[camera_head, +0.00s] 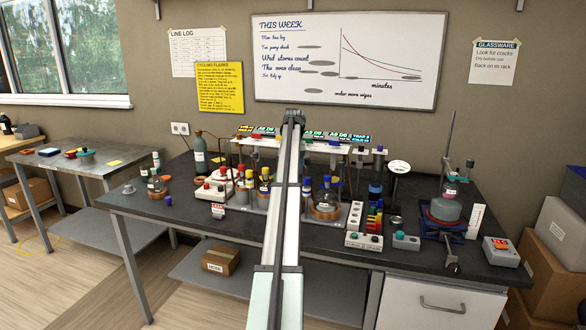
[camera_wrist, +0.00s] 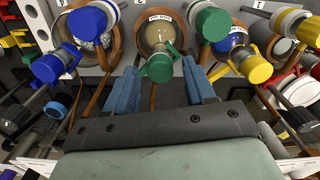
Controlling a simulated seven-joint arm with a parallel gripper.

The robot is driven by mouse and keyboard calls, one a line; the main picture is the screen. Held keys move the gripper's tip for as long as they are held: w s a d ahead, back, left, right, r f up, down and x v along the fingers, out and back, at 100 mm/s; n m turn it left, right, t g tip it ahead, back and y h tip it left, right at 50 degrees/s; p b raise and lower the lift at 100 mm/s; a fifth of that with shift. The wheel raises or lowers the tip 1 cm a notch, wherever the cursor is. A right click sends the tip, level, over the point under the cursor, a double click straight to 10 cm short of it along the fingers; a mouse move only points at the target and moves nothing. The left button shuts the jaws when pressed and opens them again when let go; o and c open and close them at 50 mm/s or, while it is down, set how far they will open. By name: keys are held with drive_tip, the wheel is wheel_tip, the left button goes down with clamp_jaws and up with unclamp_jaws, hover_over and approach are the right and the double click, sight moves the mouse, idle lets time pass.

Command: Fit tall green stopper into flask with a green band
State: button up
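In the wrist view, my gripper (camera_wrist: 161,70) has its two blue fingers apart, one on each side of a green-topped piece (camera_wrist: 157,68). A gap shows on its right, and the fingers do not look closed on it. Behind it is a round glass flask (camera_wrist: 160,38) with a white label, in a brown ring. Green shows around its neck, partly hidden by the green top. A larger green cylindrical top (camera_wrist: 211,24) is just right of this flask. I cannot tell which green piece is the tall stopper. In the head view my arm hides my gripper and the middle of the bench.
Blue tops (camera_wrist: 88,23) are at left and yellow tops (camera_wrist: 257,68) at right, close to my fingers.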

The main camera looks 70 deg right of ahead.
wheel_tip(320, 180, up, 13)
idle(0.8)
drive_tip(key=shift+r, duration=0.1)
idle(0.4)
